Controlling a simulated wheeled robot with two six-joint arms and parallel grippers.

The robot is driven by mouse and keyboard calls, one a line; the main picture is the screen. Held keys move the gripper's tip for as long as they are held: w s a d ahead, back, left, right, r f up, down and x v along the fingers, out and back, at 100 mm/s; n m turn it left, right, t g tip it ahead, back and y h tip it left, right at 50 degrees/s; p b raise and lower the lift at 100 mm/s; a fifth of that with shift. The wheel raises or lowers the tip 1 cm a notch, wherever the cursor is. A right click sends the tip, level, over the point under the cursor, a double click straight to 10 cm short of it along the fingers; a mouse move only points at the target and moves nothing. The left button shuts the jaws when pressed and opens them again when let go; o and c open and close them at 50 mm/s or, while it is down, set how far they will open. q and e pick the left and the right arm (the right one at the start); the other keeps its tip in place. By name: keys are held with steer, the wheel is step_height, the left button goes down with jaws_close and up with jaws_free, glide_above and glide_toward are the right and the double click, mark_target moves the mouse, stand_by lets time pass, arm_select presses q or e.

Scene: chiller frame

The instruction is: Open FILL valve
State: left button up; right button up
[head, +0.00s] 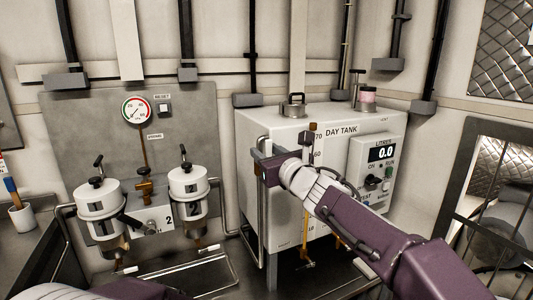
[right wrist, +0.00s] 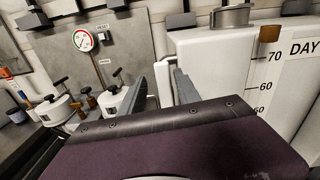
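No label reading FILL can be made out, so I cannot tell which fitting is the FILL valve. The white day tank (head: 285,185) stands at centre right. A brass fitting (head: 305,263) with a yellow end hangs low at its front, partly behind my right arm. My right gripper (head: 261,156) is at the tank's upper left front corner, near an upright metal rail (head: 262,205).
Two white filter housings (head: 99,200) (head: 189,182) with black top handles stand left on a panel with a round gauge (head: 136,110). A control box (head: 377,165) reading 0.0 is on the tank's right front. A cup (head: 22,217) with a brush stands far left.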

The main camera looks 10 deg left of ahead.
steer(key=shift+s+d, duration=0.15)
steer(key=shift+s, duration=0.05)
steer(key=b+v, duration=0.1)
steer(key=v, duration=0.7)
steer(key=shift+s, duration=0.2)
steer(key=shift+d, duration=0.15)
